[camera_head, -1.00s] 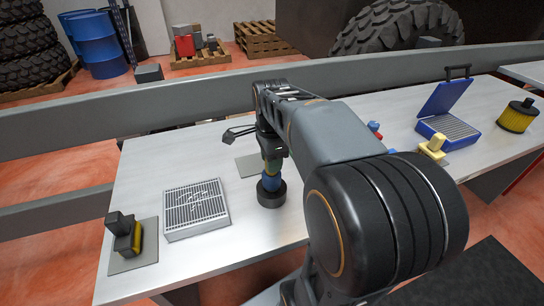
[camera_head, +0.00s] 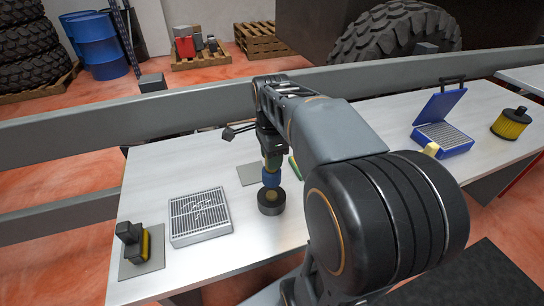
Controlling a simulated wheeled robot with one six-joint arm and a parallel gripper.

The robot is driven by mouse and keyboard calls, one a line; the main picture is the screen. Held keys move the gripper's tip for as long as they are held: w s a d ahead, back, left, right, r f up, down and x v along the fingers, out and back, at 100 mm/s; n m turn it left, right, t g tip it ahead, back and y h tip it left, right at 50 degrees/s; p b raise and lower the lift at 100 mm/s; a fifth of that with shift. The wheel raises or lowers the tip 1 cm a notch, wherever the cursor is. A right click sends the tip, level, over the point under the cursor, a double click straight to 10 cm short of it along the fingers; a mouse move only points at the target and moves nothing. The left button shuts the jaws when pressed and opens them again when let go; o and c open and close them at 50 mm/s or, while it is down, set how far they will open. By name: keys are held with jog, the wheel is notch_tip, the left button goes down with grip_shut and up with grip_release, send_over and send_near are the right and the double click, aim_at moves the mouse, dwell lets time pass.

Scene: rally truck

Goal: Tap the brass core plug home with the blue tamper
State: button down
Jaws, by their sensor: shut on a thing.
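My gripper (camera_head: 269,150) points down over the table and is shut on the tamper, whose blue part (camera_head: 271,180) shows below the jaws. The tamper looks upright. A round black housing (camera_head: 271,207) stands on the table directly under it. A small brass-coloured patch, probably the core plug (camera_head: 271,194), shows at the housing's top, just below the blue part. I cannot tell whether the tamper touches the plug or how deep the plug sits.
A grey slotted tray (camera_head: 200,216) and a plate with a black-and-yellow block (camera_head: 133,240) lie left. A blue open case (camera_head: 443,130) and a yellow filter (camera_head: 511,124) stand right. A grey rail (camera_head: 120,120) runs behind the table. My arm hides the table's middle.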

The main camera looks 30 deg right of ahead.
aim_at(272, 173)
notch_tip(272, 173, down, 6)
jog(key=b, duration=0.4)
jog(key=shift+f+b, duration=0.2)
jog(key=shift+b, duration=0.2)
notch_tip(272, 173, up, 4)
jog(key=p, duration=0.3)
jog(key=shift+f, duration=0.2)
notch_tip(272, 173, up, 5)
jog(key=p, duration=0.5)
